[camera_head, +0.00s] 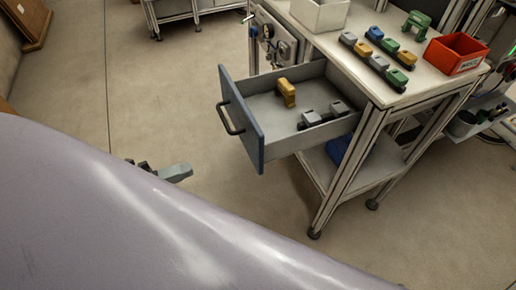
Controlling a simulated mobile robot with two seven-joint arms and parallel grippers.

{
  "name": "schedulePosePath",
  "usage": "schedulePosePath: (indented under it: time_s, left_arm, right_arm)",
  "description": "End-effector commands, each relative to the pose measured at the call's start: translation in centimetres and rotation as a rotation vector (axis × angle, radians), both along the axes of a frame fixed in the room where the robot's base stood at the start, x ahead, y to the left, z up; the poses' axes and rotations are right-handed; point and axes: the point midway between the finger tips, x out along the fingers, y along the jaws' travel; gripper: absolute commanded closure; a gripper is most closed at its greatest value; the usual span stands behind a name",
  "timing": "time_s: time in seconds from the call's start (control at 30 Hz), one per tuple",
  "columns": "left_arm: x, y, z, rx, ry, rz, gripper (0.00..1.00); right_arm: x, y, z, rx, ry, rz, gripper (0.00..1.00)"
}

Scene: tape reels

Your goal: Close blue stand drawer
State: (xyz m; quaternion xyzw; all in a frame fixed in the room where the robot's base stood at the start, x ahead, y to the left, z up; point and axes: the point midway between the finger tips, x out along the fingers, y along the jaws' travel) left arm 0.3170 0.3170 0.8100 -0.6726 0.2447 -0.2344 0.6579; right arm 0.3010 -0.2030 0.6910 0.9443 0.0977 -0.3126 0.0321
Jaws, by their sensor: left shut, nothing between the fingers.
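The blue-fronted drawer (242,124) of the stand is pulled open toward the left. It has a dark bar handle (229,118) on its front. Inside the drawer lie a yellow piece (287,92) and grey pieces on a dark base (322,117). My left gripper (183,172) is shut and empty, low and to the left of the drawer front, apart from the handle. Much of my left arm is hidden behind the large pale surface in the foreground. My right gripper is not in view.
The stand's top (345,63) carries several coloured pieces on dark bases, a red bin (455,54), a white box (320,14) and a green piece (416,24). A blue item (340,150) sits on the lower shelf. The floor left of the drawer is clear.

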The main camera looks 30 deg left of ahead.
Motion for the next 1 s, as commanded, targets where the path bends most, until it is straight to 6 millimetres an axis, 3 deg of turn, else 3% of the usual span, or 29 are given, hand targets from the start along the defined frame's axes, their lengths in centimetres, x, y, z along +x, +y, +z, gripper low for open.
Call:
schedulePosePath:
  time_s: [0.27,1.0]
  left_arm:
    - [1.0,-0.7,0.3,0.014,-0.027,-0.018,1.0]
    - [8.8,-7.4,0.4,0.013,-0.023,-0.015,1.0]
  right_arm:
    - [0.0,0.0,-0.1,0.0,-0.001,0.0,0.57]
    - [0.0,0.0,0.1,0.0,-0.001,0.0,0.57]
